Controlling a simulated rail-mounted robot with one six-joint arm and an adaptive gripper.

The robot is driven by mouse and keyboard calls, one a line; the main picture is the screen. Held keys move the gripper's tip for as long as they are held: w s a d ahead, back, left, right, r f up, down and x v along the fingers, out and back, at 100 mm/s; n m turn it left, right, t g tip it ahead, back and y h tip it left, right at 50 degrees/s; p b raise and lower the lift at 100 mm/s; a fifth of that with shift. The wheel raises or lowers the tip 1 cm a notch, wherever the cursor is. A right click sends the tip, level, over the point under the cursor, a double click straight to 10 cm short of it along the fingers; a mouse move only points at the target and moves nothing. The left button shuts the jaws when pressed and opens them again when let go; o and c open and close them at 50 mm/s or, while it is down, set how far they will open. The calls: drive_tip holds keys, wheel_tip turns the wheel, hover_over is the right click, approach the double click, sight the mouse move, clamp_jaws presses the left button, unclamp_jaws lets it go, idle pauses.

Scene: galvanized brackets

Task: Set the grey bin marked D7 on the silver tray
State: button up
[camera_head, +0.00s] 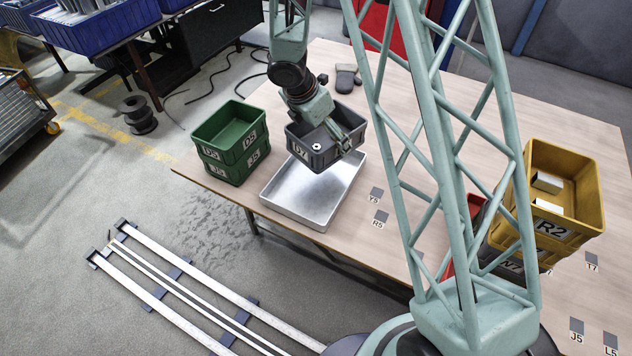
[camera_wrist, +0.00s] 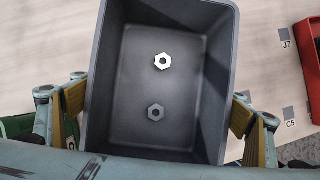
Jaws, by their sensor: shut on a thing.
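The grey bin marked D7 (camera_head: 301,150) is in my gripper (camera_head: 330,133), held over the far part of the silver tray (camera_head: 272,188). In the wrist view my gripper's fingers (camera_wrist: 158,118) press on the left and right sides of the grey bin (camera_wrist: 222,95). A bright hex nut (camera_wrist: 162,61) lies in the bin; a darker nut shape (camera_wrist: 155,112) also shows on its floor. The tray is empty where I can see it; its far end is hidden behind the bin. I cannot tell the exact gap between bin and tray.
Stacked green bins (camera_head: 232,130), D5 above J5, stand just left of the tray. A yellow bin R2 (camera_head: 562,228) stands at the right on another bin. A dark glove (camera_head: 347,78) lies at the back. My lattice column blocks part of the table.

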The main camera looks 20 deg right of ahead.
drive_tip(key=shift+s+a+f+n+t+y, duration=0.2)
drive_tip(key=shift+s+a+f+n, duration=0.1)
drive_tip(key=shift+s+a+n, duration=0.4)
drive_tip(key=shift+s+a+f+n+t+y, duration=0.2)
drive_tip(key=shift+s+a+f+n, duration=0.1)
drive_tip(key=shift+s+a+n, duration=0.3)
drive_tip(key=shift+s+a+f+n+t+y, duration=0.1)
drive_tip(key=shift+s+a+f+n+t, duration=0.15)
drive_tip(key=shift+s+a+n, duration=0.4)
drive_tip(key=shift+w+a+f, duration=0.15)
drive_tip(key=shift+a, duration=0.1)
drive_tip(key=shift+f+b, duration=1.55)
drive_tip(key=shift+f, duration=1.5)
drive_tip(key=shift+f+b, duration=0.75)
drive_tip(key=shift+f, duration=1.1)
drive_tip(key=shift+f, duration=0.15)
drive_tip(key=o, duration=0.8)
